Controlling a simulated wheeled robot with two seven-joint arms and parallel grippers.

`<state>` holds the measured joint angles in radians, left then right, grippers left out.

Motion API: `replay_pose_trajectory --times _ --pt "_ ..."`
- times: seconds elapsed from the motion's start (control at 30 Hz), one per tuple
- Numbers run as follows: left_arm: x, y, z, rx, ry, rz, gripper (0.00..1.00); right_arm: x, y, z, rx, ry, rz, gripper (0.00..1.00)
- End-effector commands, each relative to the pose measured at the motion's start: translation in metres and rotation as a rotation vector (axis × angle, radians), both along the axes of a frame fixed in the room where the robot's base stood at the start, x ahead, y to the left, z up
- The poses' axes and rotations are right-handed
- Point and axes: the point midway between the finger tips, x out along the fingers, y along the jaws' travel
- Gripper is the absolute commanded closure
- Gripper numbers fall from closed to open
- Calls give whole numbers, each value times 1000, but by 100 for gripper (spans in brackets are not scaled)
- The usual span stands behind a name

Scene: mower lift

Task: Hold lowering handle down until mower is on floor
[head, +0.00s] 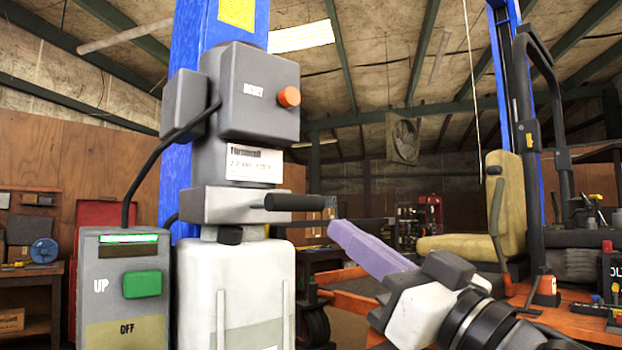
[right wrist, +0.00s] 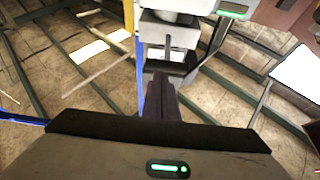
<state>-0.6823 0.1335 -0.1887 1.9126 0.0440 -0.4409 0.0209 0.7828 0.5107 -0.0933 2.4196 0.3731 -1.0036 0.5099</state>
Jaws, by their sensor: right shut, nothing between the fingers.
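The lowering handle (head: 294,202) is a short black grip on a grey block, part of the pump unit on the blue lift post. It sticks out to the right, roughly level. My right gripper (head: 335,228) has its purple fingers shut and empty. In the head view its tips appear just right of and below the handle's end, with a small gap. In the right wrist view the shut fingers (right wrist: 163,85) point toward the pump unit (right wrist: 170,35). The mower (head: 495,200), with a yellow seat and black roll bar, is at the right. Its contact with the floor is hidden. My left gripper is out of view.
A grey control box (head: 122,285) with a green UP button stands left of the pump unit. The grey motor box (head: 255,95) with an orange knob is above the handle. A wooden workbench (head: 35,285) is at the far left.

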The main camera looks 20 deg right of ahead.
Motion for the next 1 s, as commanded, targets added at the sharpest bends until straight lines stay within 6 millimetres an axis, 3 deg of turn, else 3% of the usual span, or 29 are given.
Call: replay_pose_trajectory --times 0.03,0.17,0.57,0.77,1.0 --pt "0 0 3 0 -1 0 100 -13 0 21 0 -37 2 100" --pt "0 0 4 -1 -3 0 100 -30 0 44 2 -80 10 100" --pt "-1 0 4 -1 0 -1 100 -32 1 48 4 -87 10 100" --pt "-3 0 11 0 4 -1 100 -15 7 61 6 -86 12 100" --pt "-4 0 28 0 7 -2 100 27 22 88 5 -85 12 100"
